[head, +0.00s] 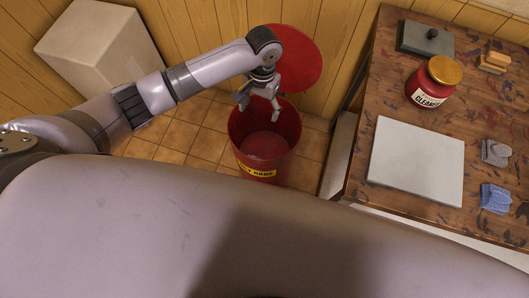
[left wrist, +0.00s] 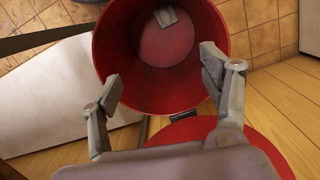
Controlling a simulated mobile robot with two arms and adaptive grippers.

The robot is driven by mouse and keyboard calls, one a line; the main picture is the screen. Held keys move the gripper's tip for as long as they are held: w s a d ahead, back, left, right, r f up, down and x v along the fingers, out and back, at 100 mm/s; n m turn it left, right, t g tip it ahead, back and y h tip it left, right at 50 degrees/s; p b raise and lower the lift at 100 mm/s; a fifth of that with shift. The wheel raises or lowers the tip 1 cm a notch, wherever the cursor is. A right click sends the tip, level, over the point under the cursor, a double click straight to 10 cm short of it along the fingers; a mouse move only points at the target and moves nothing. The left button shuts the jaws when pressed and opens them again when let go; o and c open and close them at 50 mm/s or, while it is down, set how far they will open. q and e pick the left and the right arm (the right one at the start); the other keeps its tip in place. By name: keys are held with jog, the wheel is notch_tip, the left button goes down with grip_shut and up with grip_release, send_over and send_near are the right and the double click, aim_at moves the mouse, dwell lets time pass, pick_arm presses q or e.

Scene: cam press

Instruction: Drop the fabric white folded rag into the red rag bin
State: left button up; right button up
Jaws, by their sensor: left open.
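The red rag bin (head: 282,135) stands on the tiled floor with its round red lid (head: 290,60) open behind it. In the left wrist view the bin (left wrist: 112,45) is seen from above. A small pale folded piece, seemingly the white rag (left wrist: 166,17), lies inside it near the bottom. My left gripper (head: 259,104) is over the bin's mouth, with its fingers pointing down. In the left wrist view its fingers (left wrist: 160,75) are spread wide, with nothing between them. My right gripper is not in view.
A wooden workbench (head: 385,70) stands right of the bin. It holds a white panel (head: 417,160), a red cleanser jar (head: 426,92), a grey folded cloth (head: 496,152) and a blue one (head: 495,198). A pale box (head: 98,45) stands at the back left.

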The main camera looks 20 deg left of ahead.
pick_arm(q)
notch_tip(320, 180, up, 7)
jog(key=shift+w, duration=0.4)
jog(key=shift+d, duration=0.1)
